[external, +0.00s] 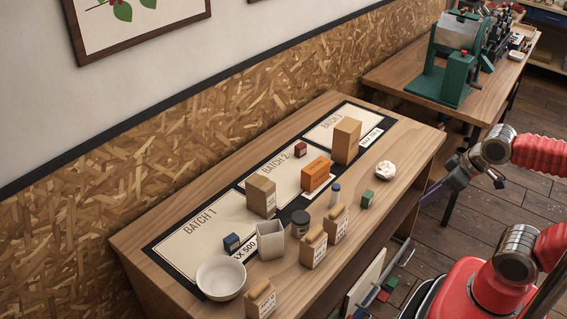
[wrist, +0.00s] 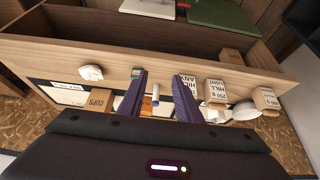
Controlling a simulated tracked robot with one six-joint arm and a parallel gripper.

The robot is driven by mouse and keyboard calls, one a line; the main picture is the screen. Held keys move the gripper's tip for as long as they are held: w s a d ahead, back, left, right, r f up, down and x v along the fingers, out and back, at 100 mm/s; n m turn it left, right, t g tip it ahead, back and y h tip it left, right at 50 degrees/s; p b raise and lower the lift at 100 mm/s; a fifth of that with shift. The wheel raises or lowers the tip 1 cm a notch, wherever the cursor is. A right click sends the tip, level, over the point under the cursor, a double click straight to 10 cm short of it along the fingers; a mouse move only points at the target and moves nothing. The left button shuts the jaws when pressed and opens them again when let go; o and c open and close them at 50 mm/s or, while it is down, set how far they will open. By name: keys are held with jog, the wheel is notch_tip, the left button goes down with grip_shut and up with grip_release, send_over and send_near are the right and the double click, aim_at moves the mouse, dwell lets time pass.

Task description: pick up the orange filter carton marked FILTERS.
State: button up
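The orange carton (external: 316,175) lies on the mat at the BATCH 2 panel, in the middle of the wooden table. Its marking is too small to read. My gripper (external: 440,192) is off the table's right front side, well apart from the carton. In the wrist view my gripper (wrist: 160,76) shows two purple fingers spread apart with nothing held between them.
A blue-capped bottle (external: 335,195), green box (external: 367,198) and white round item (external: 385,171) stand in front of the carton. A cardboard box (external: 262,195) and tall box (external: 346,140) flank it. A small red box (external: 300,150) is behind. Bags (external: 336,224) line the front edge.

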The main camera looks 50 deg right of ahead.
jog(key=shift+o, duration=0.6)
jog(key=o, duration=1.6)
jog(key=shift+o, duration=0.2)
jog(key=shift+w, duration=0.1)
jog(key=t, duration=0.7)
send_near(321, 167)
jog(key=shift+s+r, duration=0.3)
jog(key=shift+s, duration=0.4)
jog(key=shift+w, duration=0.1)
jog(key=shift+x, duration=4.25)
